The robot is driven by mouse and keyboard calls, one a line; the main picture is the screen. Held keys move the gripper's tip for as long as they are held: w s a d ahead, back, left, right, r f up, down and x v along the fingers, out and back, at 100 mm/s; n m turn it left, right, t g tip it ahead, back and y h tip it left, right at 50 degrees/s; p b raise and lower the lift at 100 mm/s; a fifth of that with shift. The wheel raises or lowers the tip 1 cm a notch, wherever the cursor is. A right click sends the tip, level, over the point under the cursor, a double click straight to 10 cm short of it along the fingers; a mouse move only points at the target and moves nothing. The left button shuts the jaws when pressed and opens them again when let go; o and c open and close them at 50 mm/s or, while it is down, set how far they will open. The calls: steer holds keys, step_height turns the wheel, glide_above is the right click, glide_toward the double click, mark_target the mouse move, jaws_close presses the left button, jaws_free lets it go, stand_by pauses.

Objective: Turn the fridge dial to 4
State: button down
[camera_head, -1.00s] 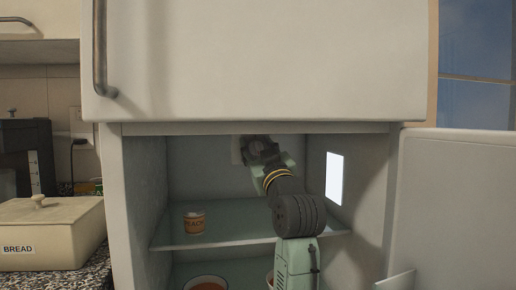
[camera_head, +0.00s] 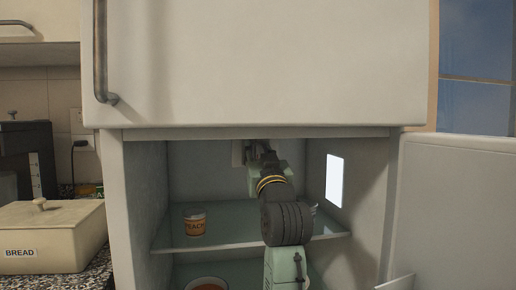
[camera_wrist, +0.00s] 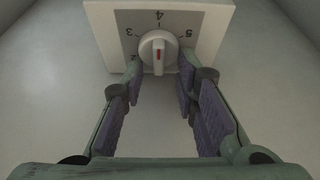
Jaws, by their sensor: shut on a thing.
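The fridge dial (camera_wrist: 148,45) is a round white knob with a raised bar and a red mark. It sits on a white housing (camera_wrist: 215,20) printed with 3, 4 and 5; another number at the left is partly hidden. The bar and red mark lie nearly upright in the wrist view, in line with the 4. My gripper (camera_wrist: 161,72) is shut on the dial, one finger on each side of it. In the head view my gripper (camera_head: 262,152) reaches to the back wall and hides the dial; the housing (camera_head: 238,153) shows beside it.
A peach can (camera_head: 194,223) stands on the glass shelf (camera_head: 230,238) left of my arm. A bowl (camera_head: 207,284) is below. The fridge side walls and the upper door (camera_head: 260,65) bound the space. The open lower door (camera_head: 460,210) is at right.

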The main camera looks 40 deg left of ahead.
steer(key=shift+w, duration=0.15)
steer(key=c, duration=1.2)
jaws_free()
steer(key=v, duration=1.2)
